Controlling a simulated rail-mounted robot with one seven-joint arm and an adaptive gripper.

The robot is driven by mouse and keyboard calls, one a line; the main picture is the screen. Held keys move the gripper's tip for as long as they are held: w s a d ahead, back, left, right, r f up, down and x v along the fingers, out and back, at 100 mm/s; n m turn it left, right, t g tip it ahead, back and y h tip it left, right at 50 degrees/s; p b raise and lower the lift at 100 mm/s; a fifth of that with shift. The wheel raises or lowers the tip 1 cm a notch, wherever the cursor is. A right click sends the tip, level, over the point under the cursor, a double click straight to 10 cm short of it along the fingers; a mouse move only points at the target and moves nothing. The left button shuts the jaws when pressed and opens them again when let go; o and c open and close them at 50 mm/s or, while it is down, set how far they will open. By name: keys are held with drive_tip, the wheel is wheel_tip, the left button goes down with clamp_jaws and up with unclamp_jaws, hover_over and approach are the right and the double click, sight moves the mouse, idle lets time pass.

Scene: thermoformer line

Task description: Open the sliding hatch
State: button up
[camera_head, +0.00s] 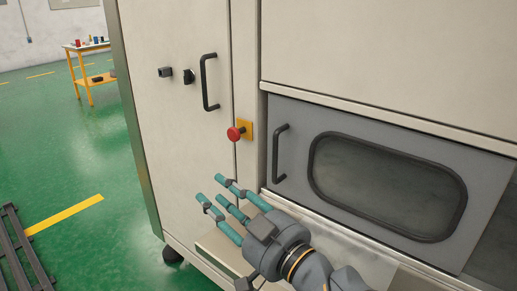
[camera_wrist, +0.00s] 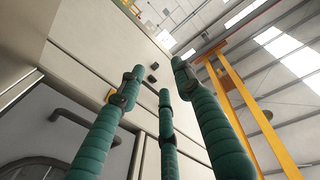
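The sliding hatch (camera_head: 290,190) is a grey panel with a rounded dark-framed window, set in a beige machine. Its black vertical bar handle (camera_head: 277,153) is near its left edge. The handle also shows at the left of the wrist view (camera_wrist: 80,122), with part of the window frame below it. My gripper (camera_head: 212,190) has three teal-padded fingers, spread open and empty. In the head view it appears below and left of the handle, in front of the machine. The fingers do not touch the handle.
A red stop button (camera_head: 234,133) on a yellow plate sits left of the hatch. A beige door with another black handle (camera_head: 205,82) and small knobs is further left. A beige ledge (camera_head: 222,243) is below my gripper.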

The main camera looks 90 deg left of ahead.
drive_tip(key=w+a+r+m+t+y+p, duration=0.1)
drive_tip(key=w+a+m+t+y, duration=0.2)
drive_tip(key=w, duration=0.4)
drive_tip(key=w+a+m+t+y+p, duration=0.1)
drive_tip(key=w+a+m+t, duration=0.2)
drive_tip(key=w, duration=0.4)
drive_tip(key=n+t+p, duration=0.1)
drive_tip(key=p, duration=0.2)
hover_over(276, 181)
drive_tip(key=shift+a, duration=0.35)
drive_tip(key=shift+c, duration=0.3)
drive_tip(key=c, duration=0.8)
clamp_jaws()
